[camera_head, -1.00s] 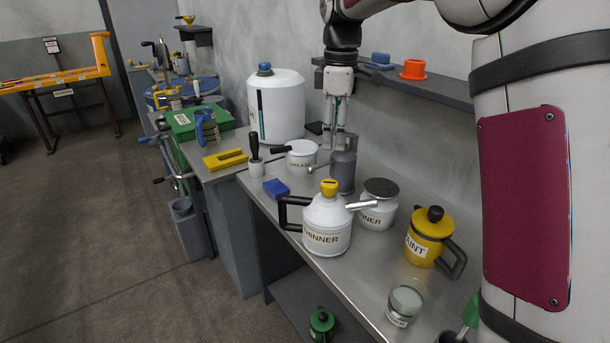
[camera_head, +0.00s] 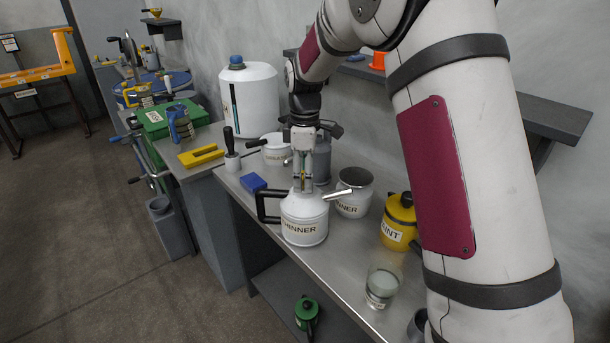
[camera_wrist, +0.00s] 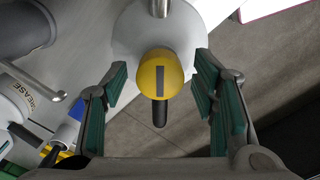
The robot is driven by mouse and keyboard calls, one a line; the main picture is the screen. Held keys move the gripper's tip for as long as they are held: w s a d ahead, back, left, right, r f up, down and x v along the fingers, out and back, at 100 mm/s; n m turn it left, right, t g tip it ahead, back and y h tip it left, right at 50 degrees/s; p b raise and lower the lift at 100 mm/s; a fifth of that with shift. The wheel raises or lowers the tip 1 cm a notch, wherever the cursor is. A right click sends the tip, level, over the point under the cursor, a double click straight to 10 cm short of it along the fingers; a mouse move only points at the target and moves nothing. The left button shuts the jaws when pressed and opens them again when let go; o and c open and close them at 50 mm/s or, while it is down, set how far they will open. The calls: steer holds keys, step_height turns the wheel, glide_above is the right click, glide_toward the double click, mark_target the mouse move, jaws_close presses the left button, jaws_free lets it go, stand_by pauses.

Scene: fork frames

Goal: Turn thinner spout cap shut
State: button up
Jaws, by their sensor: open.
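The white thinner can (camera_head: 303,228) stands on the metal bench, with a black handle on its left and a metal spout (camera_head: 338,194) to the right. My gripper (camera_head: 303,186) points down over its top, with the fingers around the cap. In the wrist view the yellow cap (camera_wrist: 160,74) sits between my open fingers (camera_wrist: 160,84), with a gap on each side. A dark slot on the cap lines up with the spout (camera_wrist: 160,8) and the black handle (camera_wrist: 160,114). In the head view my fingers hide most of the cap.
A white open-topped pot (camera_head: 352,198) and a grey canister (camera_head: 322,160) stand close behind the can. A yellow paint can (camera_head: 398,222) and a glass jar (camera_head: 381,286) are to the right. A blue block (camera_head: 252,183) lies left of the handle.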

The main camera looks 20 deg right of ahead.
steer(key=shift+f, duration=0.3)
steer(key=c, duration=1.2)
